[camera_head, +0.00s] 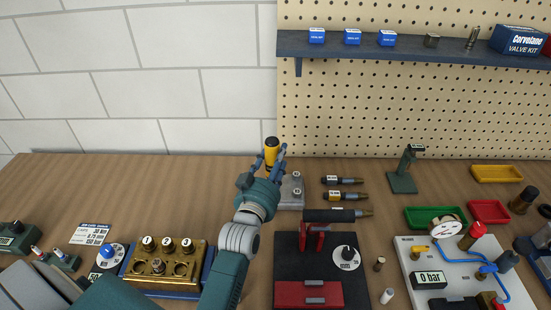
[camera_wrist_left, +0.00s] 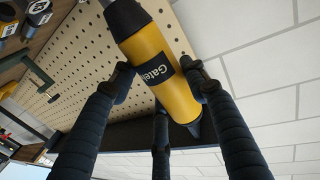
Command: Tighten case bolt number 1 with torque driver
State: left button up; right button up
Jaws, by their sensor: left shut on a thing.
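My left gripper (camera_head: 274,160) is shut on a yellow torque driver (camera_head: 271,145) with black ends and holds it roughly upright, at the left edge of a grey stand (camera_head: 291,203). In the left wrist view the fingers close around the yellow body of the driver (camera_wrist_left: 158,62), which has a dark "Gate…" label; its tip is out of frame. A brass case (camera_head: 150,285) lies at the lower left, with several bolt heads along its back edge, three of them with white tops (camera_head: 167,243). Their numbers are too small to read. My right gripper is not in view.
The case sits on a blue base (camera_head: 128,268), with a white dial (camera_head: 108,256) beside it. Several black-handled tools (camera_head: 343,195) lie right of the stand. A black mat (camera_head: 288,262) with a red clamp is front centre.

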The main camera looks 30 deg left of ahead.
aim_at(274, 151)
pick_arm(q)
jog(key=shift+f+b, duration=0.6)
jog(key=shift+f, duration=0.35)
dwell(0.7)
jog(key=shift+s+f, duration=0.1)
jog(key=shift+f, duration=0.15)
dwell(0.7)
jog(key=shift+r+p, duration=0.1)
jog(key=shift+p, duration=0.2)
jog(key=shift+r+p, duration=0.9)
jog(key=shift+p, duration=0.05)
notch_tip(274, 151, up, 5)
jog(key=p, duration=0.4)
jog(key=shift+f, duration=0.15)
